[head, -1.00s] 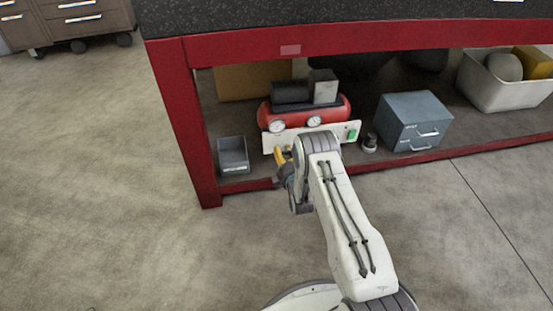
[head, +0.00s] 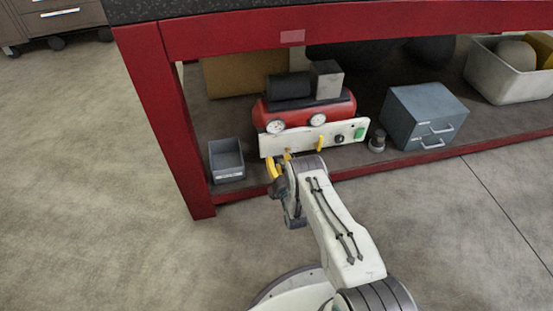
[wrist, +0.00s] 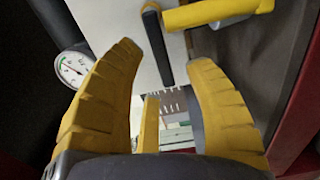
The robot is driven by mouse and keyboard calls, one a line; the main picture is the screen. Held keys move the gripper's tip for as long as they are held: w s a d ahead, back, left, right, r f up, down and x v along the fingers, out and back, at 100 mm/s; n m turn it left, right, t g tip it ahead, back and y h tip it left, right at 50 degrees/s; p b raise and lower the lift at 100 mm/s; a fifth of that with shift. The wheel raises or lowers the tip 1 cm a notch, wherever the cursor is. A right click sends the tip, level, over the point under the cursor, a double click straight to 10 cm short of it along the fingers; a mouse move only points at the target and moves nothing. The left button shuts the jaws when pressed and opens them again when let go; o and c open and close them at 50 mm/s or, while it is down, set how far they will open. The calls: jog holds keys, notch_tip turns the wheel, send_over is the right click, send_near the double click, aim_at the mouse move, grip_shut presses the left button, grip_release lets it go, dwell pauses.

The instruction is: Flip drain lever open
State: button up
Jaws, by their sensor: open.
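A red compressor (head: 335,106) with a white front panel (head: 300,138) stands on the low shelf. A yellow lever (head: 319,143) shows on the panel in the head view. In the wrist view, a dark bar (wrist: 158,48) on the panel lies between the fingertips, and a yellow handle (wrist: 215,13) is beyond them, upper right. I cannot tell which one is the drain lever. My gripper (wrist: 166,58) is open, its yellow fingers spread around the dark bar with no clear contact. In the head view my gripper (head: 278,164) is at the panel's lower left, partly hidden by my arm.
A gauge (wrist: 73,65) is left of the fingers. A grey bin (head: 226,160) stands left of the compressor, a blue-grey drawer box (head: 425,112) right. The red bench leg (head: 172,120) and upper beam (head: 370,27) frame the shelf. Floor at left is clear.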

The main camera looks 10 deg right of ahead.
jog(key=shift+w+b, duration=0.5)
jog(key=shift+w, duration=0.9)
jog(key=shift+c, duration=0.5)
grip_shut()
